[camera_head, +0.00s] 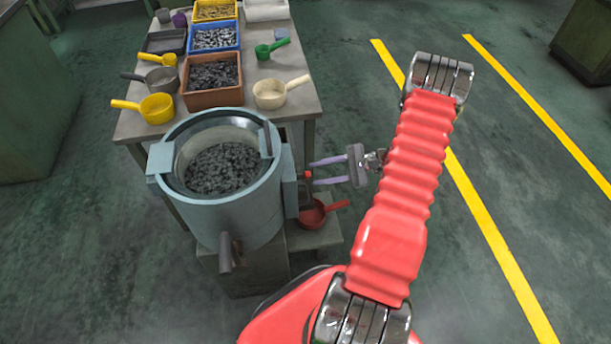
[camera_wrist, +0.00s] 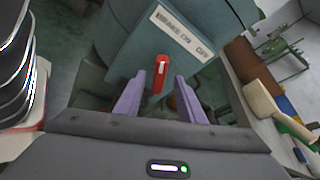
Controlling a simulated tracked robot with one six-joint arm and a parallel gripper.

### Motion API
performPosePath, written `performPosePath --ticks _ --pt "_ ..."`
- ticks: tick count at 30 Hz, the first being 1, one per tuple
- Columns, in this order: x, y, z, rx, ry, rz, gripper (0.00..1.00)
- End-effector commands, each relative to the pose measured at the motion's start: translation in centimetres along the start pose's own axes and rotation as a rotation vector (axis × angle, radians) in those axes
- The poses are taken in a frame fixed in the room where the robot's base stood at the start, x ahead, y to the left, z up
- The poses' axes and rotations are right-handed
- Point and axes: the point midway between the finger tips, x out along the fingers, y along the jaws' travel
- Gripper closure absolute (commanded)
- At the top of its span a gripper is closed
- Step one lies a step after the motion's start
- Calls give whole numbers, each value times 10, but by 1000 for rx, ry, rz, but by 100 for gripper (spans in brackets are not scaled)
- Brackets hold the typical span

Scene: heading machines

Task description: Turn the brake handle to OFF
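The red brake handle (camera_wrist: 160,75) shows in the wrist view on the front of a grey-green box, below a white label (camera_wrist: 184,31) reading "BRAKE ON OFF". The handle stands close to upright in that view. My gripper (camera_wrist: 158,90) is open, with its two purple fingers on either side of the handle and a gap to it on both sides. In the head view my gripper (camera_head: 311,172) is at the right side of the round machine bowl (camera_head: 240,205), fingers pointing left. A small red part of the handle (camera_head: 307,175) shows between the fingertips there.
The bowl holds dark small parts. Behind it a table (camera_head: 300,75) carries bins and scoops, including a cream scoop (camera_head: 270,93). A red scoop (camera_head: 312,214) lies on a low shelf below my gripper. The floor to the right is clear.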

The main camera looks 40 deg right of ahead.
Motion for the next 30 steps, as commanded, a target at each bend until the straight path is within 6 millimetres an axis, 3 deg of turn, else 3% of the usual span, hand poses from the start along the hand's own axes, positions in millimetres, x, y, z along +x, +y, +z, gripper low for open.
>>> performPosePath --ticks 9,21,30 --pt "42 0 0 -1 -1 2 64" --pt "48 0 0 -1 0 1 64" --pt "48 0 0 -1 0 1 85"
